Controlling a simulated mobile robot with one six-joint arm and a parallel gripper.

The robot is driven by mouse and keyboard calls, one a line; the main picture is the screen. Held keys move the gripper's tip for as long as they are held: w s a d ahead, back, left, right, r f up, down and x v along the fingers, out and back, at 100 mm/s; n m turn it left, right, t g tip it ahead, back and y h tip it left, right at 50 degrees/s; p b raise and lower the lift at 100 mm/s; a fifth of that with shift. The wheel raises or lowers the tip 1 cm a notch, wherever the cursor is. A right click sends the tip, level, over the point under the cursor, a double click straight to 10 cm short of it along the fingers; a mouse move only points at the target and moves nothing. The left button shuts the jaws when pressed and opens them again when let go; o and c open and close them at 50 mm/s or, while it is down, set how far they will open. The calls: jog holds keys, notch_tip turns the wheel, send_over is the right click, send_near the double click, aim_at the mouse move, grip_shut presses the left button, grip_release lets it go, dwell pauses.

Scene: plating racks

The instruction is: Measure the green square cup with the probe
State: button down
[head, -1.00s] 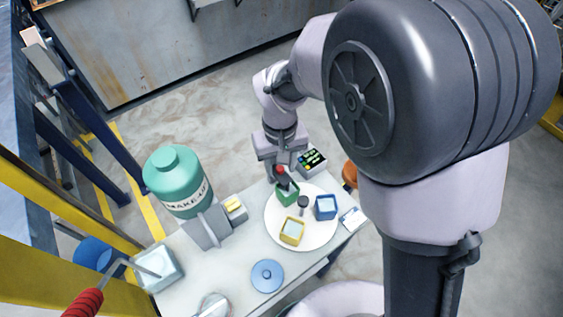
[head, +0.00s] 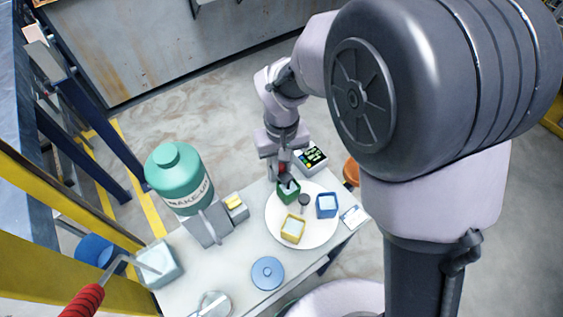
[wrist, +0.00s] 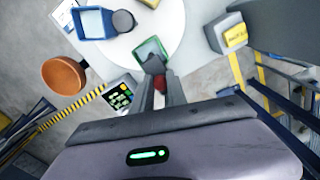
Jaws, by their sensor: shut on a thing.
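The green square cup (head: 288,192) stands on a round white plate (head: 318,240) on the table. It also shows in the wrist view (wrist: 148,46), partly covered by my gripper. My gripper (head: 286,180) is shut on the probe, whose red part shows between the fingers in the wrist view (wrist: 160,82). The probe's dark lower end (wrist: 153,64) is at the cup's opening. I cannot tell how deep it reaches inside. A meter with a lit dark screen (head: 312,158) sits behind the plate.
A blue square cup (head: 326,206), a yellow square cup (head: 293,230) and a dark round knob-like post (head: 304,201) share the plate. A teal make-up bottle (head: 180,178) stands left. A blue lid (head: 267,273) lies in front. An orange bowl (head: 351,174) is at right.

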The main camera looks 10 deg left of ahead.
dwell(0.9)
notch_tip(320, 180, up, 6)
jog(key=p, duration=0.5)
jog(key=shift+r, duration=0.15)
jog(key=shift+w, duration=0.1)
jog(key=c, duration=1.3)
grip_release()
jog(key=shift+f, duration=0.2)
notch_tip(320, 180, up, 18)
jog(key=p, duration=0.4)
jog(key=shift+f+p, duration=0.25)
jog(key=shift+p, duration=0.05)
jog(key=shift+d, duration=0.1)
